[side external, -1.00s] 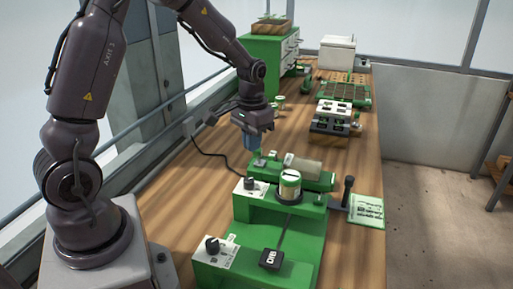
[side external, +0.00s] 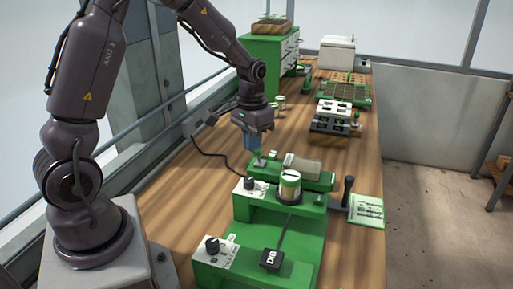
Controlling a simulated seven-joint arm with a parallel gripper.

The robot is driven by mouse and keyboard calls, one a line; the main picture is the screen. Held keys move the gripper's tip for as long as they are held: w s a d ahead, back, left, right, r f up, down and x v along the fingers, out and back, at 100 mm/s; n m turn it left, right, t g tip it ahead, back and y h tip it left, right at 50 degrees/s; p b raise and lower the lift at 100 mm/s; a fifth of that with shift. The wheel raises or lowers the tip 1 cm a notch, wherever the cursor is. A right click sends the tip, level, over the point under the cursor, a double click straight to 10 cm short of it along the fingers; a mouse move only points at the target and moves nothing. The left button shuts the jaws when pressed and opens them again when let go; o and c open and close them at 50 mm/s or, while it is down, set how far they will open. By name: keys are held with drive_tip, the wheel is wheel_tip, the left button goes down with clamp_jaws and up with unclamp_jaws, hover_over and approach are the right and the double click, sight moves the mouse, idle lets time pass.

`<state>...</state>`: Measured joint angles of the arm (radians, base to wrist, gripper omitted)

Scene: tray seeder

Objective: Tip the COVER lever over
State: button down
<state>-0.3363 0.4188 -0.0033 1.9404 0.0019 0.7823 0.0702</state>
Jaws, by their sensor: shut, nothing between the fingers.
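The green seeder machine (side external: 309,232) stands on the wooden bench. A black-handled upright lever (side external: 347,190) rises at its right side. A flatter lever with a black block marked "DIB" (side external: 270,259) lies at the front. I cannot read the word COVER on any part, so I cannot tell which lever bears it. My gripper (side external: 252,151) points down above the back left end of the machine, close to a small green part with a pale roller beside it. Its fingers are small and shut, with nothing visible between them. Whether they touch the machine I cannot tell.
Two black knobs sit on white plates, one at the front left (side external: 212,246). A round canister (side external: 290,186) stands on the machine. A printed green card (side external: 366,210) lies at right. A cell tray (side external: 346,92) and a green drawer cabinet (side external: 268,55) stand farther back.

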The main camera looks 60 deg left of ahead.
drive_tip(key=shift+f, duration=0.1)
idle(0.4)
wheel_tip(320, 180, down, 3)
drive_tip(key=shift+f, duration=0.15)
idle(0.7)
drive_tip(key=shift+w+a+f, duration=0.1)
drive_tip(key=shift+w+a, duration=0.85)
drive_tip(key=shift+a, duration=0.05)
drive_tip(key=shift+w, duration=0.1)
drive_tip(key=shift+w+a, duration=0.25)
drive_tip(key=shift+a, duration=0.05)
drive_tip(key=shift+s+d+r, duration=0.15)
drive_tip(key=shift+r, duration=0.9)
drive_tip(key=shift+s+d+r, duration=0.1)
drive_tip(key=shift+r, duration=1)
drive_tip(key=shift+s+d+r, duration=0.15)
drive_tip(key=shift+r, duration=0.9)
